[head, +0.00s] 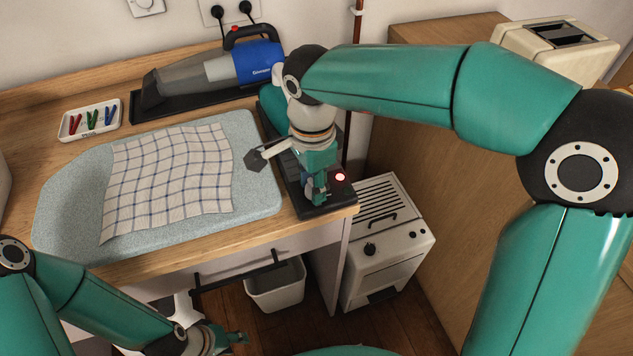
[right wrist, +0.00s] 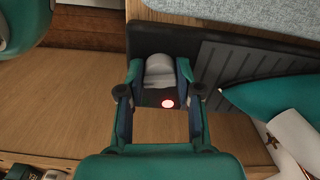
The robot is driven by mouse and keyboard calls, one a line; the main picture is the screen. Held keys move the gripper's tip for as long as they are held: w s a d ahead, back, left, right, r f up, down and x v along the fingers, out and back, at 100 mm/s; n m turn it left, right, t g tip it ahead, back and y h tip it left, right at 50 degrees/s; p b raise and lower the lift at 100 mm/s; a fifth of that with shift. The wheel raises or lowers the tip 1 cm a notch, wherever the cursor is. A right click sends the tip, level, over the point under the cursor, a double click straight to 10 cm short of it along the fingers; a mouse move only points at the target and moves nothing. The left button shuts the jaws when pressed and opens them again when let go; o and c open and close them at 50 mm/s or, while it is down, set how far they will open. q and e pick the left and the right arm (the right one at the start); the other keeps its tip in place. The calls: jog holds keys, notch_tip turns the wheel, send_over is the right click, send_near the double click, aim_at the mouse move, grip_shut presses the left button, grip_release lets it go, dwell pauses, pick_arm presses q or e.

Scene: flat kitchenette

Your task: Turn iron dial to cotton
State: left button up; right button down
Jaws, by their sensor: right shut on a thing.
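The dark iron stand (head: 345,200) lies at the worktop's right front edge; its ribbed plate (right wrist: 225,75) shows in the right wrist view. The teal iron (head: 271,104) rests on it, mostly behind my right arm; part of its teal body (right wrist: 275,95) shows in the right wrist view. A pale grey rounded dial (right wrist: 160,68) is between the fingers of my right gripper (right wrist: 160,80), which is shut on it. In the head view my right gripper (head: 318,188) hides the dial. Dial markings cannot be read. My left gripper (head: 236,338) is low, below the worktop front, its jaws unclear.
A red light (head: 340,177) glows on the stand beside my right gripper. A checked cloth (head: 165,180) lies on the grey pad (head: 65,205). Behind are a handheld vacuum (head: 210,70) and a clip tray (head: 91,120). A heater (head: 390,250) and bin (head: 275,290) stand below.

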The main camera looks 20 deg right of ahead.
jog(key=shift+w+d+r+m, duration=0.1)
jog(key=shift+w+d+m, duration=0.05)
jog(key=shift+m, duration=0.75)
jog(key=c, duration=0.8)
grip_release()
jog(key=shift+o, duration=0.2)
notch_tip(320, 180, up, 12)
